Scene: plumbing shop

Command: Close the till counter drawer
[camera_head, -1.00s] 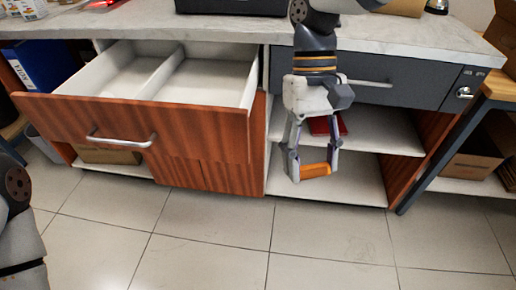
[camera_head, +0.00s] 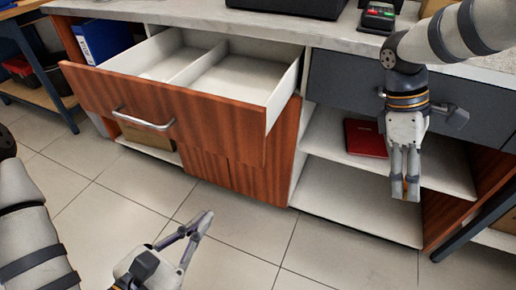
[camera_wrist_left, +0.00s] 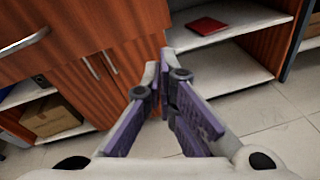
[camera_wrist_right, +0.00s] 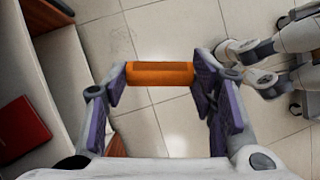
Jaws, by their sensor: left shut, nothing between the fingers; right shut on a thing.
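The till counter drawer (camera_head: 215,120) is pulled open, its reddish wood front standing out from the counter. Its white inside, with a divider, looks empty. Its metal handle (camera_head: 143,121) is on the front and shows at the top left of the left wrist view (camera_wrist_left: 25,42). My left gripper (camera_head: 207,216) is shut and empty, low in front of the cabinet and apart from the drawer. My right gripper (camera_head: 405,193) is shut on an orange cylinder (camera_wrist_right: 160,75), in front of the open shelves right of the drawer.
A grey drawer (camera_head: 345,85) right of the wood one is shut. A red book (camera_head: 366,138) lies on the shelf. A card terminal (camera_head: 378,17) stands on the countertop (camera_head: 220,18). Tiled floor (camera_head: 120,205) before the cabinet is clear.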

